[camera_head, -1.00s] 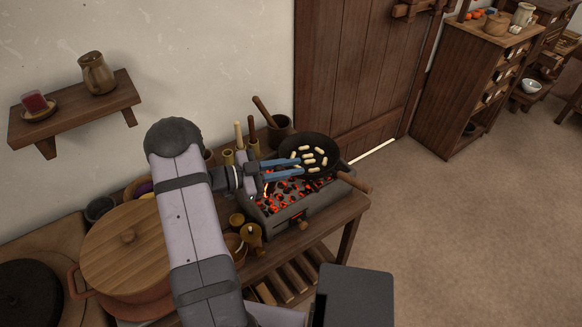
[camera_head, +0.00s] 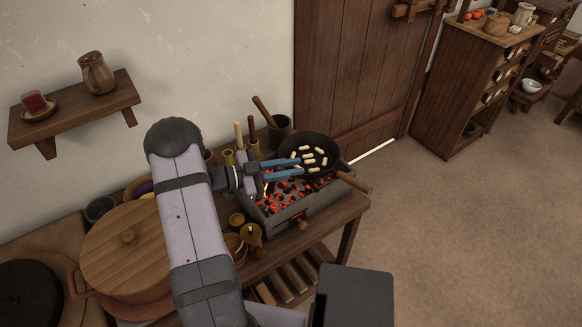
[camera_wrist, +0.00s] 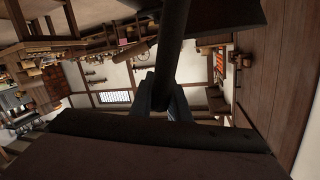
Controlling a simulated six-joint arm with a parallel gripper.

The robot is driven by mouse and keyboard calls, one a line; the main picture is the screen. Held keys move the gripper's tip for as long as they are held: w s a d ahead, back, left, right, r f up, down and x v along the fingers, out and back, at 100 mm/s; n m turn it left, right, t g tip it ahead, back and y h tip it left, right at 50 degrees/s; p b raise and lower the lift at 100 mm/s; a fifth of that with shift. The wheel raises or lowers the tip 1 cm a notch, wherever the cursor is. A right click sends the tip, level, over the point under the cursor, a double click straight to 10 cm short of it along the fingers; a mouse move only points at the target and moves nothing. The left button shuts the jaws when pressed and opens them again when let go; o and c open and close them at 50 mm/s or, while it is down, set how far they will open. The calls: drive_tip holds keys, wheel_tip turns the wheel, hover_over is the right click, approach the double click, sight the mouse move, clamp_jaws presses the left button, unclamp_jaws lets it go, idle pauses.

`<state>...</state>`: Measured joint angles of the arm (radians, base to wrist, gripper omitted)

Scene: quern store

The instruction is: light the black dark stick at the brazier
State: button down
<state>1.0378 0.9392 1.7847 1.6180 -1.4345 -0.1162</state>
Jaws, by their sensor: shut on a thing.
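My gripper (camera_head: 299,166) reaches over the brazier (camera_head: 290,213), an open grey box of glowing red coals on the wooden bench. Its blue fingers are close to the near rim of the pan. In the wrist view my gripper (camera_wrist: 164,92) is shut on the dark stick (camera_wrist: 173,45), a black shaft running up out of the picture. In the head view I cannot make the stick out clearly. A small pale orange streak shows at the coals just below the fingers; I cannot tell whether it is flame on the stick.
A black pan (camera_head: 318,170) with several pale pieces sits at the brazier's back, its wooden handle pointing right. Small brass cups (camera_head: 251,233) and a large wooden-lidded pot (camera_head: 125,245) stand left. The floor at right is clear.

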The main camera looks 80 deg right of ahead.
drive_tip(key=s+a+r+p, duration=0.2)
drive_tip(key=s+r+p, duration=0.1)
drive_tip(key=r+p, duration=0.7)
drive_tip(key=shift+s+a+r, duration=0.15)
drive_tip(key=shift+r, duration=0.55)
idle(0.4)
